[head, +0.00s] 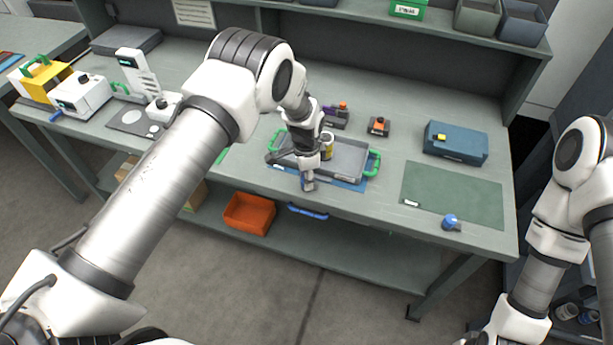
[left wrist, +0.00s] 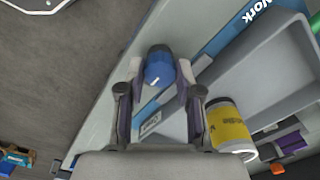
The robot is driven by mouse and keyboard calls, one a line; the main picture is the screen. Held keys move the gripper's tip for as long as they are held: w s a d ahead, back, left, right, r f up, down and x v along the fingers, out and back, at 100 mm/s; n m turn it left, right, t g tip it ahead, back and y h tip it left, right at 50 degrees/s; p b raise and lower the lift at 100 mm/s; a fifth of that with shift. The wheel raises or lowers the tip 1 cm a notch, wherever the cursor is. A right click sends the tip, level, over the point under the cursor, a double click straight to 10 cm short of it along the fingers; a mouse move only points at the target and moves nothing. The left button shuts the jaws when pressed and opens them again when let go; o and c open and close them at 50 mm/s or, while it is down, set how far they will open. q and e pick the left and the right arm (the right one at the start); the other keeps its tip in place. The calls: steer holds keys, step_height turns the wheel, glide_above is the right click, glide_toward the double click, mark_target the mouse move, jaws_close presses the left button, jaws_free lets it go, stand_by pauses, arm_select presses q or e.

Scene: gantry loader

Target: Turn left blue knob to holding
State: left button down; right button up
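The left blue knob (head: 308,185) is at the bench's front edge, below the grey tray, partly hidden by my left gripper (head: 308,178) in the head view. In the left wrist view the round blue knob (left wrist: 158,70) sits between the two fingertips of my left gripper (left wrist: 159,75), one finger on each side. The fingers stand apart; contact with the knob is not clear. A small white label (left wrist: 151,125) lies close to the knob. A second blue knob (head: 451,222) is at the front right by the green mat. My right gripper is out of view.
The grey tray (head: 348,158) with green handles sits on a blue mat behind the left gripper. A blue box (head: 456,146) is at the back right.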

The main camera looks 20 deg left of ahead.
arm_select(q)
steer(key=n+b, duration=0.3)
steer(key=shift+f, duration=0.25)
steer(key=n+b, duration=0.3)
steer(key=n, duration=0.1)
steer(key=shift+n, duration=0.4)
steer(key=n+b, duration=0.2)
steer(key=n, duration=0.3)
steer(key=shift+r, duration=0.1)
steer(key=n+b, duration=0.1)
steer(key=n, duration=0.4)
steer(key=shift+r, duration=0.1)
steer(key=c, duration=0.8)
jaws_free()
steer(key=shift+o, duration=0.2)
steer(key=shift+r, duration=0.1)
